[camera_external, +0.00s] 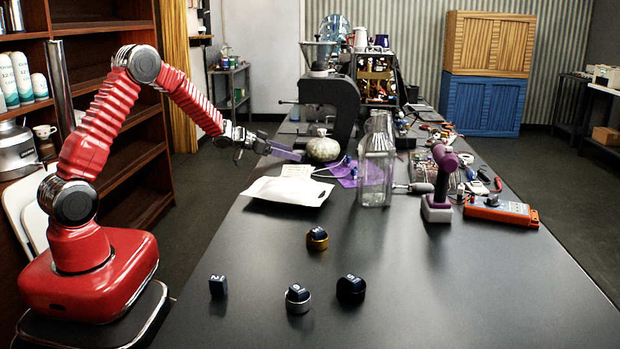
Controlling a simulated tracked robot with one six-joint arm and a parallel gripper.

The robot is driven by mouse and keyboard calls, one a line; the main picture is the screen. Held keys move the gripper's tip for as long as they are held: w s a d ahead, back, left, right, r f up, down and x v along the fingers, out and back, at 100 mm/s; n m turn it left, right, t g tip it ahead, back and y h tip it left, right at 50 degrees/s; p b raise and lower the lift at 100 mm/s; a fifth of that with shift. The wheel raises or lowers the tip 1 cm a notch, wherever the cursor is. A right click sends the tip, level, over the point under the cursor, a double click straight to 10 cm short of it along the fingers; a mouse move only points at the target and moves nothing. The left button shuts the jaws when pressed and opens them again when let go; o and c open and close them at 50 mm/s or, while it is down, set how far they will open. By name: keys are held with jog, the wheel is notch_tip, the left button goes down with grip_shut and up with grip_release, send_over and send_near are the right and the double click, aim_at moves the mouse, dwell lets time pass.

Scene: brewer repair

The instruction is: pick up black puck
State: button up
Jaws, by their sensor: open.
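The black puck (350,292) sits on the near part of the dark table, with a dark numbered cube (351,281) on top of it. A silver puck (298,306) stands to its left, also topped by a dark cube. A gold puck (317,243) with a dark cube on it stands farther back. My gripper (254,147) is open. It hangs at the table's left side, far behind and to the left of the black puck. A purple strip (286,152) shows just right of the fingers; I cannot tell whether they touch.
A lone dark cube (218,287) lies near the left edge. A white pouch (288,190), a clear container (375,170), a purple tool (440,185) and an orange meter (501,212) stand farther back. The table (450,290) is clear right of the black puck.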

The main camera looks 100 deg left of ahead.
jog(key=shift+x, duration=2.4)
jog(key=shift+r, duration=0.1)
jog(key=shift+c, duration=0.5)
jog(key=c, duration=1.2)
